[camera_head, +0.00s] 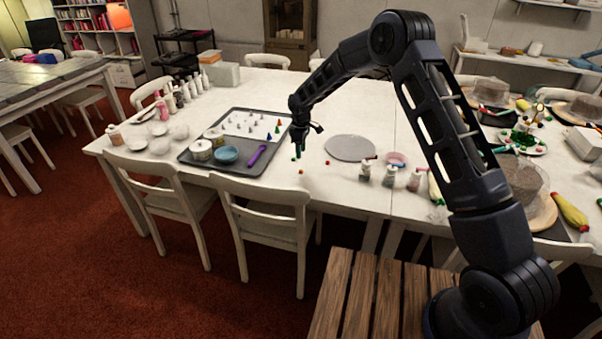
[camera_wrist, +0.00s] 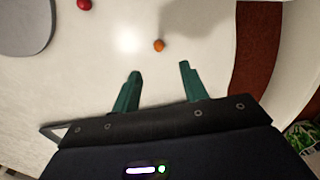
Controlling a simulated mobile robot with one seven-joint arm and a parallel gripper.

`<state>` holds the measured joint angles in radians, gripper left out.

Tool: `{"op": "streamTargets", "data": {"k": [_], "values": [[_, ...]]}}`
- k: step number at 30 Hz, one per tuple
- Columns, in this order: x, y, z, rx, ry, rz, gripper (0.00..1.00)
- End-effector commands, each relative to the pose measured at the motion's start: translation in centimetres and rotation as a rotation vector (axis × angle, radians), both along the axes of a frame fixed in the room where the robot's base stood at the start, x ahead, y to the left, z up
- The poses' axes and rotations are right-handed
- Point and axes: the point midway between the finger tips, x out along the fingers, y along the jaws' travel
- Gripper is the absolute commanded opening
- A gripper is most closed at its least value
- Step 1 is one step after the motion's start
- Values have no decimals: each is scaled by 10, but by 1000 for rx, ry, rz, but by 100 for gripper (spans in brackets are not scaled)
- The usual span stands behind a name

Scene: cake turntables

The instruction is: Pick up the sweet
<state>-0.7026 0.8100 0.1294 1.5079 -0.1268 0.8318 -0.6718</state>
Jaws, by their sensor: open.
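A small round orange sweet (camera_wrist: 159,45) lies on the white table, just beyond and between my fingertips in the wrist view. In the head view it is a tiny orange dot (camera_head: 301,171) near the table's front edge. A red sweet (camera_wrist: 84,4) lies farther off at the top left of the wrist view, and it also shows in the head view (camera_head: 327,162). My gripper (camera_wrist: 160,69) has two green fingers spread apart with nothing between them. In the head view my gripper (camera_head: 298,154) points down over the table, beside the tray.
A dark tray (camera_head: 190,157) with a blue bowl (camera_head: 228,155), a purple tool (camera_head: 257,155) and small piping tips stands left of my gripper. A grey turntable disc (camera_head: 350,148) and small bottles (camera_head: 389,176) are to the right. White chairs (camera_head: 265,225) line the front edge.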

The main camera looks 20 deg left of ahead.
Motion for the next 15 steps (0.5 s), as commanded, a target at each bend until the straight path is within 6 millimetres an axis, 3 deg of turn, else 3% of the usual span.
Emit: {"op": "streamTargets", "data": {"k": [9,15], "values": [[0,-1,-43,-1,1,-2,44],[1,-1,-54,-1,1,-3,44]]}}
